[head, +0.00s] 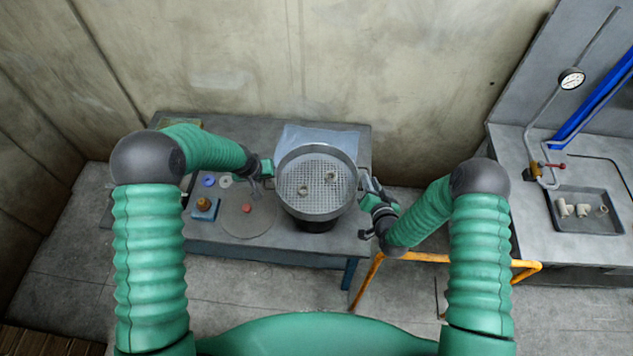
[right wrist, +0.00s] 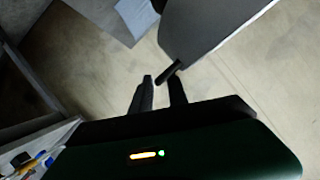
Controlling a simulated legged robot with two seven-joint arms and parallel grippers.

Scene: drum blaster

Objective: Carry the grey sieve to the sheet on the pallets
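The grey sieve (head: 318,207) is a round pan with a mesh floor and a few pale lumps on it. It is at the right part of the bench in the head view. My left gripper (head: 268,169) is at its left rim, and my right gripper (head: 364,186) is at its right rim. In the right wrist view the sieve's wall (right wrist: 205,30) fills the top right. A dark tab on it reaches the fingertips of my right gripper (right wrist: 160,78). I cannot tell whether either gripper clasps the sieve. No sheet on pallets is clearly seen.
A dark round thing (head: 313,225) is partly hidden beneath the sieve. The grey bench (head: 300,256) carries a blue-grey sheet (head: 318,137), a round plate (head: 243,222) and small parts. Brown slats (head: 45,340) lie at bottom left. A yellow rail (head: 425,257) and a second bench stand right.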

